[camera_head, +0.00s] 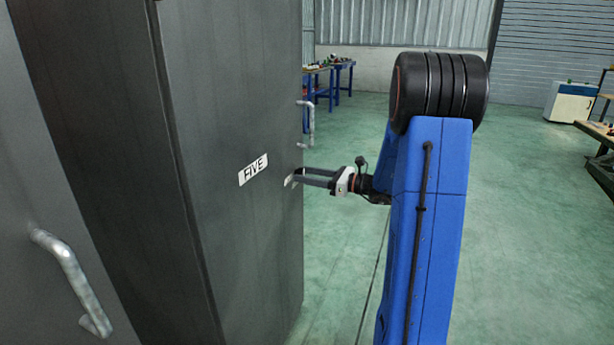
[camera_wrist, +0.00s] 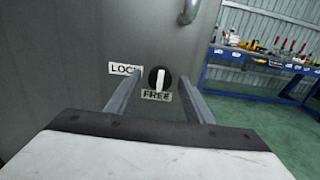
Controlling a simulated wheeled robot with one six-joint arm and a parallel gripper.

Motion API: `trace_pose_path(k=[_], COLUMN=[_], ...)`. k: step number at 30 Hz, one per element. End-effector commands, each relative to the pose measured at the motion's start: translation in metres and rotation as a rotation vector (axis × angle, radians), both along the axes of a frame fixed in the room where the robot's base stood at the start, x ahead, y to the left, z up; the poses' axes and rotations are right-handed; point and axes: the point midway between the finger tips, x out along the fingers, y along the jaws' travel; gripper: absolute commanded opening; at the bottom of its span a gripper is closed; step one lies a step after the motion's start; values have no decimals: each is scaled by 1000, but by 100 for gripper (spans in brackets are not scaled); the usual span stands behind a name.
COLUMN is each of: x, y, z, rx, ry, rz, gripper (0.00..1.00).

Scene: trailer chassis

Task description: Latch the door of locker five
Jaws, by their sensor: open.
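The locker door (camera_head: 236,220) is dark grey and carries a white label FIVE (camera_head: 253,170). My gripper (camera_head: 293,176) is at the right part of this door, its fingers pointing at the surface. In the wrist view my gripper (camera_wrist: 160,92) is open, with one finger on each side of a latch knob (camera_wrist: 160,79). The knob is a black disc with a white bar, and the bar stands near upright, pointing down to the FREE label (camera_wrist: 157,96). The LOCK label (camera_wrist: 124,69) is to the knob's left. I cannot tell whether the fingers touch the knob.
A bar handle (camera_head: 311,124) is on the door above my gripper. Another handle (camera_head: 75,283) is on the grey surface at the near left. A blue workbench with tools (camera_wrist: 262,65) stands behind at the right. The green floor (camera_head: 530,240) at the right is clear.

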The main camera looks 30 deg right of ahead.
Motion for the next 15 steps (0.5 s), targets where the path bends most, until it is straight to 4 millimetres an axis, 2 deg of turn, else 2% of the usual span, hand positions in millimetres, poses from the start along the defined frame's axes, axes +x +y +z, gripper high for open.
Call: trace_pose_path(k=[10,11,15], x=[3,3,3], y=[2,2,2], z=[0,0,0], rx=[-1,-1,-1], ry=[1,1,1], rz=[0,0,0], gripper=[48,43,10])
